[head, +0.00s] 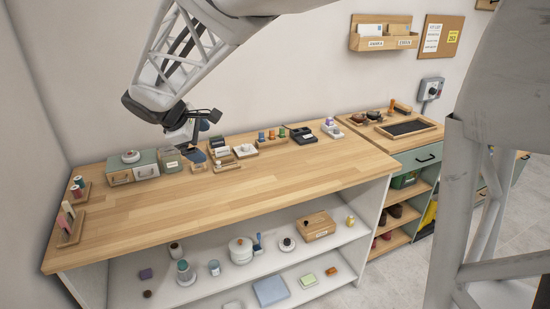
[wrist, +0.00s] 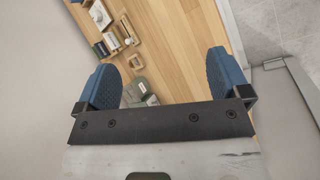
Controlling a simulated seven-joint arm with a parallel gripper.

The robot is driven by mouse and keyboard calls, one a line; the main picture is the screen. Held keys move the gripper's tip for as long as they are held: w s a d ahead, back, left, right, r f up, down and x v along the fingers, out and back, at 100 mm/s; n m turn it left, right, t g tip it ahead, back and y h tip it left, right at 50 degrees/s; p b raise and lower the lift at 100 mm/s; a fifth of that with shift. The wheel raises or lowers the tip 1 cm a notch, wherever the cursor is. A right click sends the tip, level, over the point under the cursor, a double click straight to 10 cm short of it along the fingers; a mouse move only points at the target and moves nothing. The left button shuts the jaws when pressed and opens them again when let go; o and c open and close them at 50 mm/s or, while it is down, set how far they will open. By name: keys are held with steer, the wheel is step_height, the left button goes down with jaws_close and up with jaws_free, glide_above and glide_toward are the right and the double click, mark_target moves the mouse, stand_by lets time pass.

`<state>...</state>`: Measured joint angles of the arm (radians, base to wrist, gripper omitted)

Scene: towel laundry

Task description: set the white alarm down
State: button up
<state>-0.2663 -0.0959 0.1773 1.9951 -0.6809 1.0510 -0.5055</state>
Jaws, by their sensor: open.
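I cannot make out the white disc in the wrist view.
Small trays and boxes line the worktop's back edge, including a black device (head: 302,135). Spools stand in a tray (head: 79,190) at the left. The worktop's front is clear.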

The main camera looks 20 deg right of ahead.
steer(key=s+d+f+m+y, duration=0.1)
steer(key=s+m, duration=0.3)
steer(key=s, duration=0.7)
steer(key=s+d+f+m+y, duration=0.2)
steer(key=s+d+m+y, duration=0.1)
steer(key=s, duration=0.8)
steer(key=s+d+f+m+y, duration=0.1)
steer(key=s+m, duration=0.5)
steer(key=s, duration=0.6)
steer(key=d+y, duration=0.1)
steer(key=d, duration=0.1)
steer(key=shift+d+f, duration=0.35)
